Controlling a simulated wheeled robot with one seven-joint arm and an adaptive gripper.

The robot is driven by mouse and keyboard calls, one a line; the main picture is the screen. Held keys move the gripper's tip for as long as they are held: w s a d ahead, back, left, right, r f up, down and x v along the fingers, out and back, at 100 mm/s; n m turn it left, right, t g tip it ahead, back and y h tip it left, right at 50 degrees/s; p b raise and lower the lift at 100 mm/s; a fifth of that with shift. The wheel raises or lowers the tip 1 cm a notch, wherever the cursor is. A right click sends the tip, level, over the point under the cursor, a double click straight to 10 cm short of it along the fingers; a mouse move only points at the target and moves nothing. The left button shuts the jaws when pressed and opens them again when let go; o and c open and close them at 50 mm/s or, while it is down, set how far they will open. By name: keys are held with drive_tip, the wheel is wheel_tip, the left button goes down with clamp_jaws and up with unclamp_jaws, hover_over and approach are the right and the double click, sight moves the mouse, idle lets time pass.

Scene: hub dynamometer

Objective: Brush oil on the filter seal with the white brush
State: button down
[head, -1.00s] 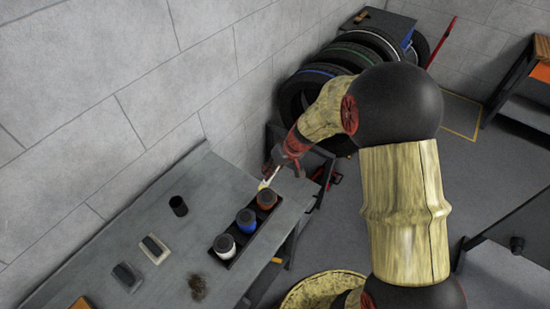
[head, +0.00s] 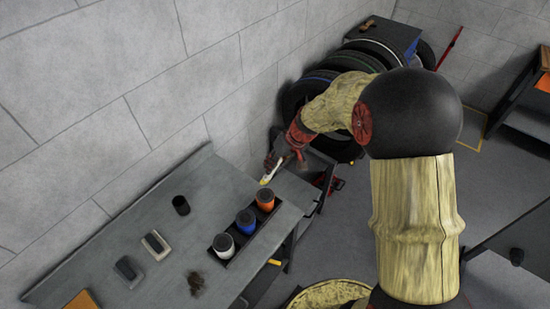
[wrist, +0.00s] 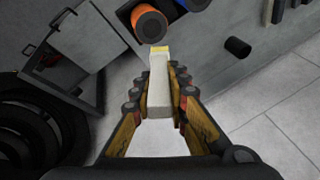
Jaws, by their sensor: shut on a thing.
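My gripper (head: 279,163) is shut on a white brush (head: 270,173) with a yellowish tip. In the wrist view, the brush (wrist: 159,88) lies between the fingers (wrist: 158,95), its tip pointing away from me. In the head view the tip is just behind the orange filter (head: 265,200); whether they touch I cannot tell. In the wrist view the orange filter (wrist: 150,24) shows a dark round top, with the brush tip near its edge. A blue filter (head: 245,221) and a white filter (head: 223,245) stand in the same dark tray (head: 231,259). No separate seal can be made out.
On the grey bench (head: 150,205) are a black cup (head: 181,205), two small blocks (head: 155,245), a dark brown patch (head: 197,284) and an orange item (head: 80,301). The wall (head: 120,90) runs close behind. Tyres (head: 305,90) stand beyond my arm.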

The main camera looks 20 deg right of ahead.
sight(274, 172)
drive_tip(key=shift+s+r+p, duration=0.15)
drive_tip(key=shift+r+p, duration=0.15)
drive_tip(key=shift+r, duration=0.45)
drive_tip(key=shift+s+r+p, duration=0.1)
drive_tip(key=shift+r+p, duration=0.2)
drive_tip(key=shift+r, duration=0.4)
drive_tip(key=shift+w, duration=0.15)
drive_tip(key=shift+f, duration=0.1)
drive_tip(key=shift+t+h, duration=0.7)
drive_tip(key=shift+t, duration=0.1)
drive_tip(key=shift+s+a+f+b, duration=0.15)
drive_tip(key=shift+s+b, duration=0.4)
drive_tip(key=shift+s, duration=0.1)
drive_tip(key=shift+s+a+f+b, duration=0.2)
drive_tip(key=shift+s+b, duration=0.4)
drive_tip(key=shift+s, duration=0.1)
drive_tip(key=shift+s+a+f+b, duration=0.15)
drive_tip(key=shift+s+b, duration=0.4)
drive_tip(key=shift+s, duration=0.1)
